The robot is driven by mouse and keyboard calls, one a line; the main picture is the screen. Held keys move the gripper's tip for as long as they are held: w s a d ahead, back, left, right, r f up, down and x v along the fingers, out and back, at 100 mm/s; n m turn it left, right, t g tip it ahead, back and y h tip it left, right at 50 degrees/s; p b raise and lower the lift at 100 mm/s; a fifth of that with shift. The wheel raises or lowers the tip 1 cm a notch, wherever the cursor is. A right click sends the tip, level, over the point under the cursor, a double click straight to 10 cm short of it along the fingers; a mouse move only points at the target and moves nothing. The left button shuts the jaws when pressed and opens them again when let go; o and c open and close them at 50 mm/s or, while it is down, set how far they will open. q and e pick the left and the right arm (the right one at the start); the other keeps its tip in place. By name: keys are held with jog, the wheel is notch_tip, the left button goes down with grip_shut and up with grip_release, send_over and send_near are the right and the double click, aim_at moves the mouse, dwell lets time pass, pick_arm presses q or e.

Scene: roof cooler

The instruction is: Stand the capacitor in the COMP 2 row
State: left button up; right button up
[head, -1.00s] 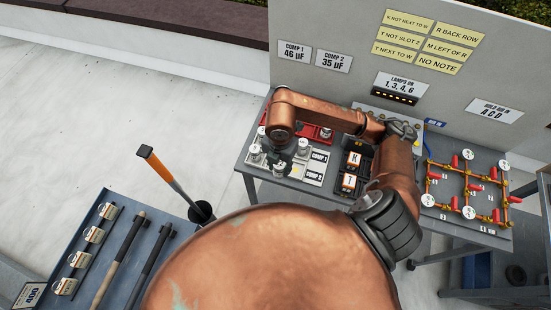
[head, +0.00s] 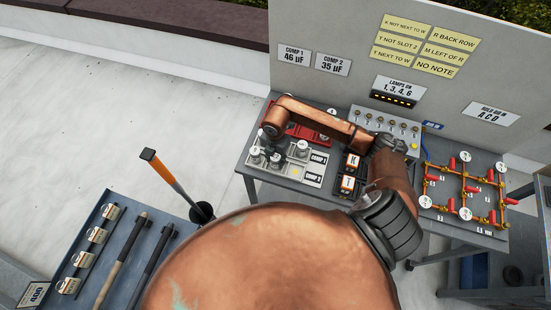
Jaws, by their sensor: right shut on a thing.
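The capacitors are small silver cylinders with pale tops. Several stand at the left of the grey bench, among them a left one (head: 254,154), a middle one (head: 275,161) and one on the pale board (head: 303,147). The board (head: 298,171) has a COMP 1 row label (head: 318,158) and, nearer me, a COMP 2 row label (head: 313,177). My right gripper (head: 267,145) points down over the left capacitors, at the board's left end. It is shut on a capacitor; its fingertips are small and partly hidden by the wrist. My left gripper is out of view.
A red tray (head: 312,136) lies behind the board. Black blocks lettered K (head: 352,161) and T (head: 347,183) stand to its right, then the red-valved pipe frame (head: 463,190). Wall signs read COMP 1 46 µF (head: 294,53) and COMP 2 35 µF (head: 332,64).

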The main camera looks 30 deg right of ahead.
jog(key=o, duration=1.2)
jog(key=shift+f, duration=0.1)
jog(key=shift+r, duration=0.3)
notch_tip(320, 180, up, 12)
jog(key=shift+f+b, duration=0.15)
jog(key=shift+b, duration=0.6)
